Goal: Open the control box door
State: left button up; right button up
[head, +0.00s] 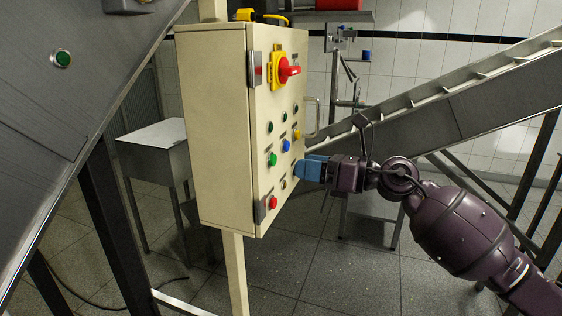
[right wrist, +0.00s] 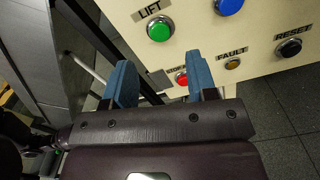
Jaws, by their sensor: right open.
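The cream control box (head: 214,130) stands on a post at the centre of the head view. Its door (head: 264,130) looks closed, with hinges on its left edge. A metal bar handle (head: 317,117) sticks out near the door's right edge. My right gripper (head: 306,168), with blue fingers, is beside the door's lower right part, below the handle and apart from it. In the right wrist view the right gripper (right wrist: 161,80) is open, its fingers spread with nothing gripped, and the door face (right wrist: 190,30) lies ahead. I cannot tell whether a fingertip touches the door. My left gripper is not in view.
The door carries a red rotary switch (head: 288,70) and several buttons, including a green LIFT button (right wrist: 159,28) and a black RESET button (right wrist: 289,47). A sloping conveyor (head: 470,115) runs behind my right arm. A metal machine (head: 70,100) stands at left.

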aim_at(275, 162)
jog(key=shift+x, duration=3.1)
jog(key=shift+c, duration=0.3)
